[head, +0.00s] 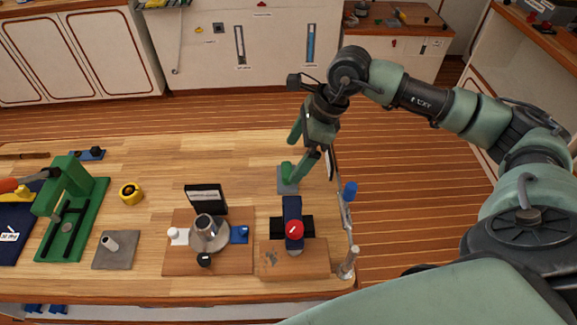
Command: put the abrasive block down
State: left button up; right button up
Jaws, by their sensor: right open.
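My right gripper (299,156) hangs over the right part of the wooden bench, its two green fingers spread apart and open. Below its lower finger is a small flat grey pad (288,187) on the bench top. A small green piece (286,169) shows at the pad's upper edge, close to the lower fingertip. It may be the abrasive block, but it is too small to tell, and I cannot tell whether the finger touches it. Nothing shows held between the fingers.
A wooden board with a dark blue device and red knob (295,230) stands in front of the pad. Left of it are a metal funnel-like part (207,233), a yellow ring (131,192) and a green press (68,188). A rail with a blue handle (349,190) edges the right side. Bench left of the pad is clear.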

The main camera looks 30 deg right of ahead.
jog(key=v, duration=0.6)
jog(key=shift+r+b, duration=0.2)
jog(key=shift+b, duration=0.1)
